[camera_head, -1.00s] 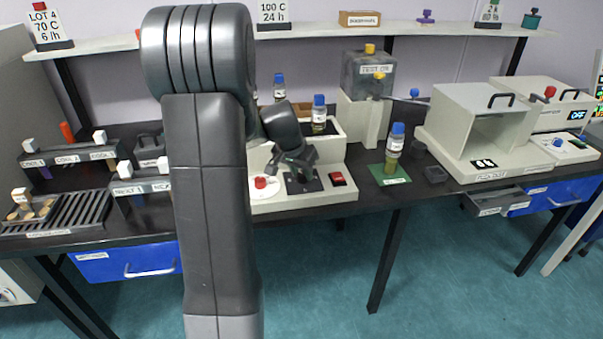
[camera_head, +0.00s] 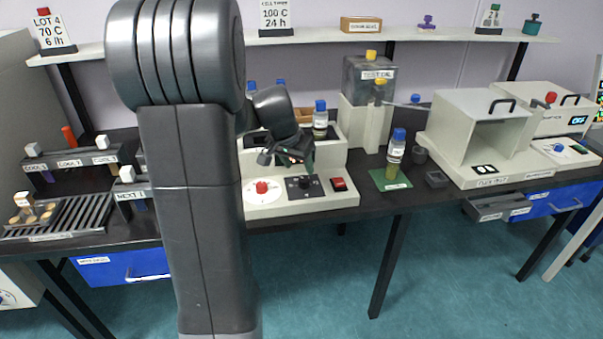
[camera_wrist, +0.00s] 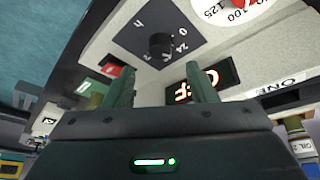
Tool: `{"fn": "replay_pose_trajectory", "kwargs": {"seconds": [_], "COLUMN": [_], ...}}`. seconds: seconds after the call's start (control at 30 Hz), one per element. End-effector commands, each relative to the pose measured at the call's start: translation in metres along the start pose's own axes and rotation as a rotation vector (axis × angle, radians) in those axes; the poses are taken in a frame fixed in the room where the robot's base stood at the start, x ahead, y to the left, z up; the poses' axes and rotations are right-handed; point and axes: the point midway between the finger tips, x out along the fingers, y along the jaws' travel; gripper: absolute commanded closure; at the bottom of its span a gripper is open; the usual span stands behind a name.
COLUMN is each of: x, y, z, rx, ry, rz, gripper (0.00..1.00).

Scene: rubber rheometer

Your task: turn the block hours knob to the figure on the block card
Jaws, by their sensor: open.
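The block hours knob is a small black knob (camera_head: 305,183) on a dark square plate on the front of the cream block unit (camera_head: 325,201). In the wrist view the knob (camera_wrist: 160,45) stands beyond my fingertips. Its plate carries white figures, among them a 24, and an h; I cannot tell where the knob points. My gripper (camera_head: 288,163) is open and empty above and behind the knob, apart from it. In the wrist view its two green fingers (camera_wrist: 160,72) are spread with nothing between. A card (camera_head: 276,15) on the shelf reads 100 C, 24 h; its heading is too small to read surely.
A red knob (camera_head: 262,187) on a white dial sits left of the hours knob, and a red switch (camera_head: 339,184) right of it. The wrist view shows a lit OFF display (camera_wrist: 210,82). A blue-capped bottle (camera_head: 396,148) stands on a green mat to the right.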

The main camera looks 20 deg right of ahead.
Motion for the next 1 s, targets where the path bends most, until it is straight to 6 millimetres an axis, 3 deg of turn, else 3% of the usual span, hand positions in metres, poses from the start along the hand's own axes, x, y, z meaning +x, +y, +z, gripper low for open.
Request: {"fn": "replay_pose_trajectory", "kwargs": {"seconds": [0.03,0.2,0.4,0.8,1.0], "x": [-0.015,-0.049,-0.071,-0.075,-0.062], "y": [-0.001,-0.001,-0.001,0.0,0.0], "z": [-0.001,-0.001,0.0,0.0,0.0], "rx": [-0.001,-0.001,-0.001,-0.001,-0.001], "ry": [0.005,0.004,0.001,-0.001,-0.002], "rz": [-0.003,-0.003,-0.002,0.0,0.002], "gripper": [0.49,0.49,0.49,0.49,0.49]}}
